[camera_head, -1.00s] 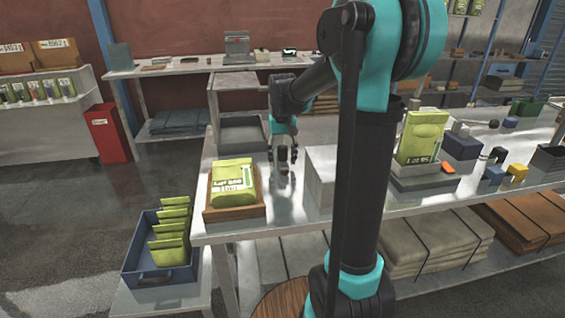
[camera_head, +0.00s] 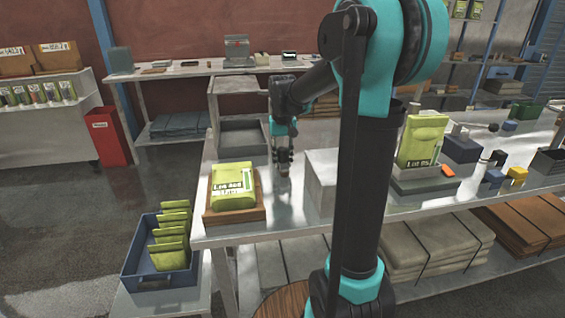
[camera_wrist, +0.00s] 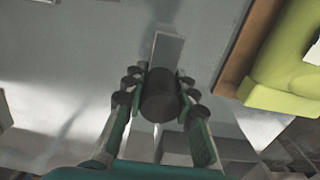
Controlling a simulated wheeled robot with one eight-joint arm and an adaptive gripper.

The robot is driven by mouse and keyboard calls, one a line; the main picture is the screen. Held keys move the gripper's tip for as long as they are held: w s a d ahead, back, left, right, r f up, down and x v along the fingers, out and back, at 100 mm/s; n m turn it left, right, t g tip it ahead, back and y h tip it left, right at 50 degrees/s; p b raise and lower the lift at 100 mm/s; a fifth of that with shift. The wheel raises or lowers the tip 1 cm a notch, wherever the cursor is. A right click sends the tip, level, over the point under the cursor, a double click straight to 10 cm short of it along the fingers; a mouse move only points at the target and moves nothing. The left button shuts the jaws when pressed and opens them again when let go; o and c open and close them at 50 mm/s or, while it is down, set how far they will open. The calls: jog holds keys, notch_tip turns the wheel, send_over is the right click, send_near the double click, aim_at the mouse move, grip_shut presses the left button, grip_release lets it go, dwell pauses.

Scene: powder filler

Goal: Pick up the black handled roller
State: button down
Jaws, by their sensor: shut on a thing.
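My gripper (camera_head: 284,157) is over the bench, to the right of the wooden tray. In the wrist view, my gripper's fingers (camera_wrist: 159,84) are shut on the dark round handle of the black handled roller (camera_wrist: 160,100), one finger on each side. A pale grey flat piece (camera_wrist: 167,50) shows just beyond the handle; I cannot tell whether it is part of the roller. In the head view the roller is small and mostly hidden by the fingers. I cannot tell whether it touches the bench.
A green pouch (camera_head: 233,186) lies on the wooden tray (camera_head: 236,216) beside my gripper. A pale box (camera_head: 321,180) stands close on the right. A blue bin (camera_head: 158,278) of pouches is at lower left. Another pouch (camera_head: 421,138) stands farther right.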

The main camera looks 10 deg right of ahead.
notch_tip(320, 180, up, 19)
jog(key=shift+r, duration=0.2)
jog(key=c, duration=1.7)
grip_release()
jog(key=c, duration=0.5)
jog(key=shift+s, duration=0.1)
